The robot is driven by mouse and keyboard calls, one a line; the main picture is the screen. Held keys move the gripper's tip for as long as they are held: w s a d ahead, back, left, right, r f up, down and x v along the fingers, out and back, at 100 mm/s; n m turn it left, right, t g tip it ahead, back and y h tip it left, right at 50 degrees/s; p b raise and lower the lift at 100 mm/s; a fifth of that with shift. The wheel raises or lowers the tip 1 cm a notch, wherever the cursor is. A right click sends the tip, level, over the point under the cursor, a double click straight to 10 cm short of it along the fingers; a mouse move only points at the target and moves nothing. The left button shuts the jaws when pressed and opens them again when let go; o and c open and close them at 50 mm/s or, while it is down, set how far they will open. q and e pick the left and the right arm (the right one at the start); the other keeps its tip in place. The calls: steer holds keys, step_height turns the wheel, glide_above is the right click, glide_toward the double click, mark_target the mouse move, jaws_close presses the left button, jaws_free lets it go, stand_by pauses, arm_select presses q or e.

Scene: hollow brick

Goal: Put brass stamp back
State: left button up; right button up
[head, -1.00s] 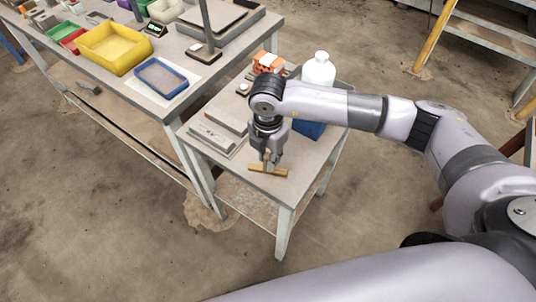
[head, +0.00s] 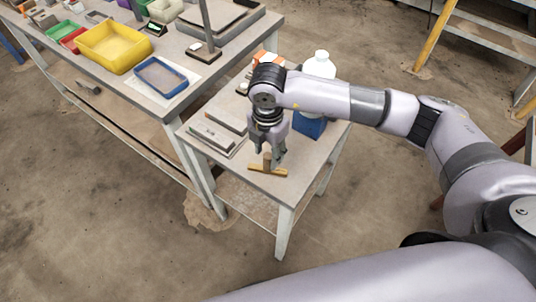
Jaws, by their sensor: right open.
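The brass stamp (head: 268,169) stands on the small side table (head: 235,165), near its front edge. It has a long brass base and an upright handle. My right gripper (head: 268,157) is directly above the stamp, pointing down, with its fingers apart on either side of the handle top. The gripper partly hides the upper handle. Whether the fingers touch the handle cannot be told. My left gripper is not in view.
A flat grey case (head: 212,137) lies left of the gripper. A white bottle (head: 319,66), a blue box (head: 309,125) and an orange hollow brick (head: 264,58) stand behind. The larger workbench at left holds a yellow bin (head: 114,47) and a blue tray (head: 160,76).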

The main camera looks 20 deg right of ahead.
step_height(320, 180, up, 10)
steer(key=b, duration=0.1)
